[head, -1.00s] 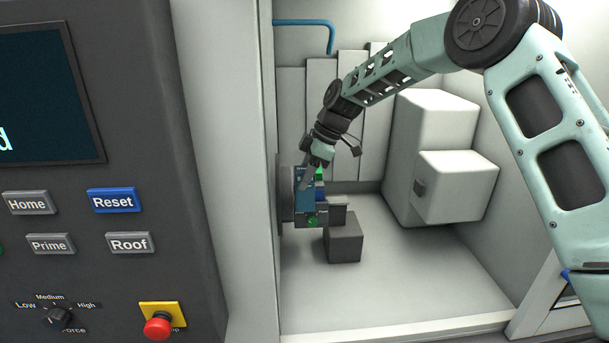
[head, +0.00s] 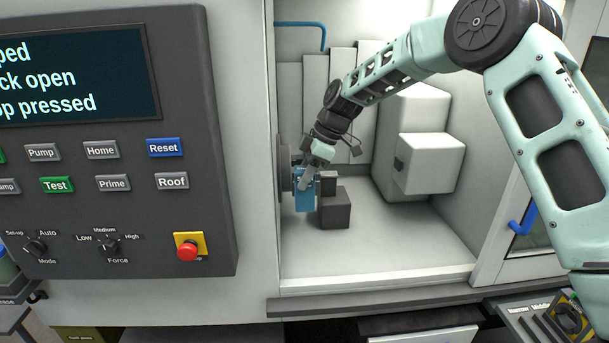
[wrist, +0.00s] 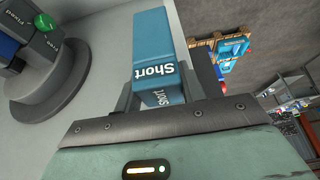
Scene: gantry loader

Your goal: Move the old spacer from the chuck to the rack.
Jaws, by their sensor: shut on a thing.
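A blue spacer (head: 305,201) is in my gripper (head: 305,185), inside the machine just in front of the chuck (head: 286,180). In the wrist view the spacer (wrist: 152,45) reads "Short" on two faces, and my gripper (wrist: 160,90) is shut on it. The chuck (wrist: 50,90) is at the left there, with its dark jaws lettered, a blue part and a green knob. A gap shows between spacer and jaws in the wrist view. I cannot make out the rack with certainty; a wooden frame with blue pieces (wrist: 232,48) stands in the wrist view's background.
A dark block (head: 335,207) stands close right of the spacer. White housings (head: 430,160) fill the enclosure's right back. The control panel (head: 110,150) is left of the opening; its cut-off screen reads "op pressed". A tray labelled "Narrow" and "Middle" (head: 520,312) is lower right. The enclosure floor is open in front.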

